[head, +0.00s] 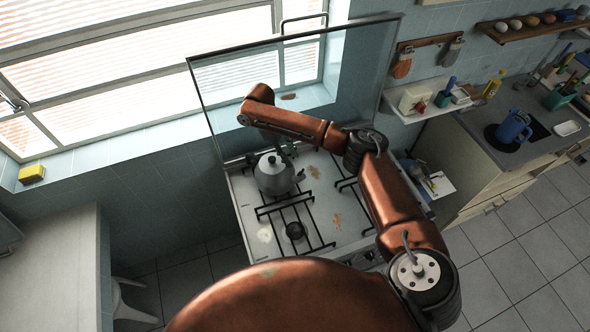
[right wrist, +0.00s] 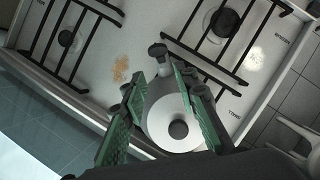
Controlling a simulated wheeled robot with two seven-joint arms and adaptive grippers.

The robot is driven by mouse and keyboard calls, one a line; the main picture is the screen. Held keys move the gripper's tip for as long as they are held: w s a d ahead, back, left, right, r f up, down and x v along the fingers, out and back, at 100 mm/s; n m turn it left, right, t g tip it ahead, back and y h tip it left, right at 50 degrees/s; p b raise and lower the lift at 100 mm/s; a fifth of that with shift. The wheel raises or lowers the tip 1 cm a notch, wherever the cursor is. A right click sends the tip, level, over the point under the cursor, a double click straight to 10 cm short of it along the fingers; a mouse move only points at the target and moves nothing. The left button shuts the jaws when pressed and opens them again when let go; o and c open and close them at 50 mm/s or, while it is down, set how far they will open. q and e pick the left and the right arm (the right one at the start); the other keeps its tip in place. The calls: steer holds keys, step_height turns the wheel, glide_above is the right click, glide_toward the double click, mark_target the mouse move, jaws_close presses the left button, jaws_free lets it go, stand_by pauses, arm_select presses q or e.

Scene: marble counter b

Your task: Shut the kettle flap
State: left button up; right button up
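A grey kettle (head: 272,176) stands on the back-left part of the white stove (head: 325,180). In the right wrist view, the kettle (right wrist: 172,122) shows from above, with a round black knob on its lid and its spout (right wrist: 158,68) pointing up the picture. A dark piece (right wrist: 157,50) sits at the spout tip; I cannot tell whether it is the flap or how far it is open. My right gripper (right wrist: 158,79) is open, its green fingers on either side of the spout, with contact unclear. My left gripper is not in view.
Black burner grates (head: 295,228) lie in front of the kettle. A counter with a blue jug (head: 512,127) is to the right.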

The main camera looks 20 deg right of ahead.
mark_target(300, 172)
steer(key=p+x, duration=0.1)
steer(key=x, duration=0.5)
steer(key=shift+s+f, duration=0.1)
steer(key=shift+f, duration=0.25)
steer(key=shift+s+d+f, duration=0.15)
steer(key=shift+f, duration=0.25)
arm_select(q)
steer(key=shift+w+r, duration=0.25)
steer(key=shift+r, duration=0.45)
arm_select(e)
steer(key=shift+c, duration=0.3)
jaws_close()
